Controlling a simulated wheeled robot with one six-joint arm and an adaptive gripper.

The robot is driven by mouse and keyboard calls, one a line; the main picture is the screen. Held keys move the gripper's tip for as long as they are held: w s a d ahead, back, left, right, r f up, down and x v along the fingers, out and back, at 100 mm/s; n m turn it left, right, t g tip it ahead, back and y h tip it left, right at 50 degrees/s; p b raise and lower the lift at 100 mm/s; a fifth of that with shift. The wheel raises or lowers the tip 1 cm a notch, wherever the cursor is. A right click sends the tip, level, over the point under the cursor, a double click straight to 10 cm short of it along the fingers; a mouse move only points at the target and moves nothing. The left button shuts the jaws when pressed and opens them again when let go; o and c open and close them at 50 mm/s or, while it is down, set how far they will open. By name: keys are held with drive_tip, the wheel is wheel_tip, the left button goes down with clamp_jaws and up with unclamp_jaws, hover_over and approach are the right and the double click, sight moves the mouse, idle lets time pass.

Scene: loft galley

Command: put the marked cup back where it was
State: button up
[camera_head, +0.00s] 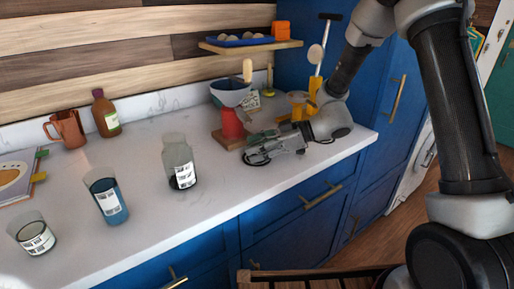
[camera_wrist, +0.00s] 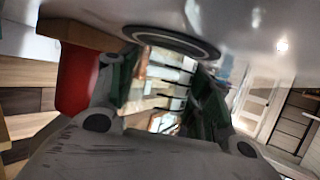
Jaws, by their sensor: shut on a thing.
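My gripper (camera_head: 268,143) is low over the right part of the counter, its fingers pointing left. In the wrist view, my gripper (camera_wrist: 163,85) is shut on a clear, see-through cup (camera_wrist: 155,75). The cup's round dark-rimmed base (camera_wrist: 172,41) is close to the counter; I cannot tell whether it touches. In the head view, the held cup is mostly lost among the fingers, and I see no mark on it. Other vessels stand to the left: a labelled clear jar (camera_head: 179,158), a labelled glass with blue content (camera_head: 107,198) and a short labelled glass (camera_head: 34,236).
Yellow items stand by my wrist. A shelf (camera_head: 250,46) hangs above. A copper mug (camera_head: 68,130) and brown bottle (camera_head: 105,114) stand back left. The counter's left middle has free room.

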drive_tip(key=o, duration=1)
drive_tip(key=shift+f, duration=0.1)
drive_tip(key=shift+o, duration=0.2)
drive_tip(key=shift+d+r, duration=0.1)
drive_tip(key=shift+r, duration=0.1)
drive_tip(key=v, duration=1.2)
drive_tip(key=s+d+r+m+t+h, duration=0.1)
drive_tip(key=s+d+r+m+h, duration=0.4)
drive_tip(key=s+d+m, duration=0.3)
drive_tip(key=s+d+r+m+t+h, duration=0.2)
drive_tip(key=s+d+r+m+h, duration=0.4)
drive_tip(key=s+d, duration=0.8)
drive_tip(key=d+m+h, duration=0.1)
drive_tip(key=m+h, duration=0.1)
drive_tip(key=m, duration=0.1)
drive_tip(key=shift+s+d+r, duration=0.25)
drive_tip(key=shift+s+d, duration=0.1)
drive_tip(key=shift+s, duration=0.05)
